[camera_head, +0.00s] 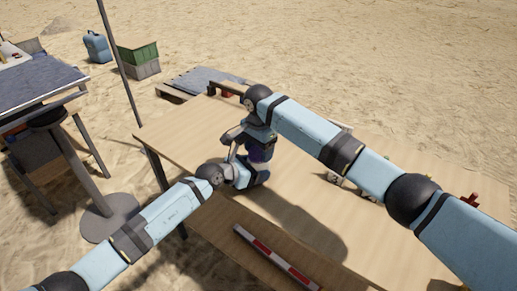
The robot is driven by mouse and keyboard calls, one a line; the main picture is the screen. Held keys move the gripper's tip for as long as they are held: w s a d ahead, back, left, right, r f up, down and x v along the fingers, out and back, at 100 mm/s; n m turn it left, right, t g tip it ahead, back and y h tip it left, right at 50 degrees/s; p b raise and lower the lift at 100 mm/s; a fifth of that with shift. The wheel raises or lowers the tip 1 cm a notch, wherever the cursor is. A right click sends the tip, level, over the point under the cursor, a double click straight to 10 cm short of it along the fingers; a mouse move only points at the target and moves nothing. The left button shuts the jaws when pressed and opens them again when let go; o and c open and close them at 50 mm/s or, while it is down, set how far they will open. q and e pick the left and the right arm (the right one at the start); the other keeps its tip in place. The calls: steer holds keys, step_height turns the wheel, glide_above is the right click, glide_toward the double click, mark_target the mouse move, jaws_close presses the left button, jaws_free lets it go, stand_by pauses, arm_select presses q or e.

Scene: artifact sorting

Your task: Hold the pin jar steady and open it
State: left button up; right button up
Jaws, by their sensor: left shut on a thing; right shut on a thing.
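The pin jar (259,153) shows as a small dark purple patch between my two grippers over the wooden table. Most of it is hidden by the grippers and arms. My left gripper (236,160) comes in low from the left and is shut on the jar's side. My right gripper (240,137) reaches down from above and is shut at the jar's upper part. The lid itself is hidden, so I cannot tell whether it is seated or lifted.
The wooden table (190,135) is mostly clear to the left. A red-and-white scale bar (275,257) lies near its front edge. Small objects, partly behind my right arm, stand at the right. A second table (35,85) with a dark top, a stool and a pole stand at the left.

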steer(key=shift+n, duration=0.3)
steer(key=o, duration=1)
steer(key=shift+r, duration=2.3)
steer(key=shift+c, duration=0.3)
step_height(320, 180, up, 3)
steer(key=m, duration=0.3)
steer(key=shift+f, duration=0.1)
step_height(320, 180, down, 8)
steer(key=shift+r, duration=0.25)
